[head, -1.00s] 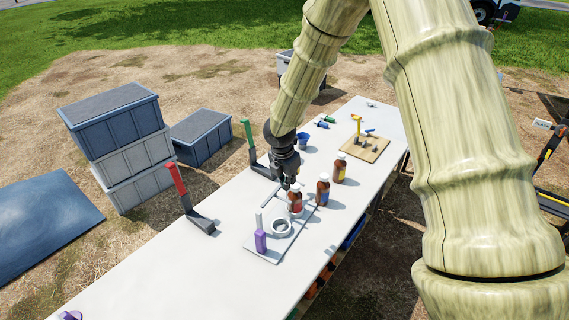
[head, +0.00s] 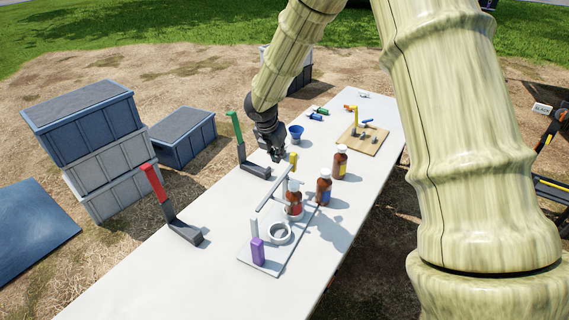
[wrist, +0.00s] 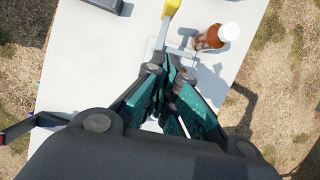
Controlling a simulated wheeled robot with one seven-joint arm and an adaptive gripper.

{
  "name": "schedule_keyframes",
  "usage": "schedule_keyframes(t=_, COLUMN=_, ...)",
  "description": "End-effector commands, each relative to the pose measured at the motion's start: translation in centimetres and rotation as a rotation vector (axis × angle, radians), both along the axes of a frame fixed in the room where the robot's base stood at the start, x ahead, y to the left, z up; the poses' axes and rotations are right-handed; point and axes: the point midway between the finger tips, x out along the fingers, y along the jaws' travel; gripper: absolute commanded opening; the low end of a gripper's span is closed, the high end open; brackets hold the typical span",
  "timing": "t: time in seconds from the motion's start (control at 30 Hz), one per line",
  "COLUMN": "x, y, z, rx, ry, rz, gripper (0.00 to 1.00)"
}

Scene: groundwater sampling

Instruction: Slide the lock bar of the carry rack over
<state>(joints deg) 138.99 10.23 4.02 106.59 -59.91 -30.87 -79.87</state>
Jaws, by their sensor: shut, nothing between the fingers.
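The carry rack (head: 262,262) is a light grey plate on the table, with a post, a white ring (head: 280,233) and a purple block (head: 258,251). Its pale lock bar (head: 270,193) runs diagonally above the plate and ends at a yellow upright piece (head: 293,160). A brown bottle (head: 294,204) stands at the rack, beneath the bar. My gripper (head: 277,158) is shut and empty, just left of the yellow piece, with no clear contact. In the wrist view its teal fingers are together, with a yellow piece (wrist: 172,68) close to them; the exact gap is hidden.
Two more brown bottles (head: 323,187) (head: 340,162) stand right of the rack. A red-handled stand (head: 186,230) and a green-handled stand (head: 256,170) are on the left. A blue cup (head: 296,132) and wooden board (head: 362,140) lie beyond. The near table end is clear.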

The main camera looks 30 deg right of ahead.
Motion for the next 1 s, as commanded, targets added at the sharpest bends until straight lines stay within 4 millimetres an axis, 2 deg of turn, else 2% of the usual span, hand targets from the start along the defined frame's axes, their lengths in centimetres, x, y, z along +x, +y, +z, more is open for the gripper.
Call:
schedule_keyframes(t=0.17, x=0.3, y=0.0, z=-1.1, rx=0.001, ry=0.002, rz=0.004, gripper=0.00)
schedule_keyframes(t=0.87, x=2.2, y=-2.9, z=-9.3, rx=0.001, ry=0.002, rz=0.001, gripper=0.00)
schedule_keyframes(t=1.0, x=3.3, y=-4.5, z=-8.9, rx=0.002, ry=0.000, rz=-0.004, gripper=0.00)
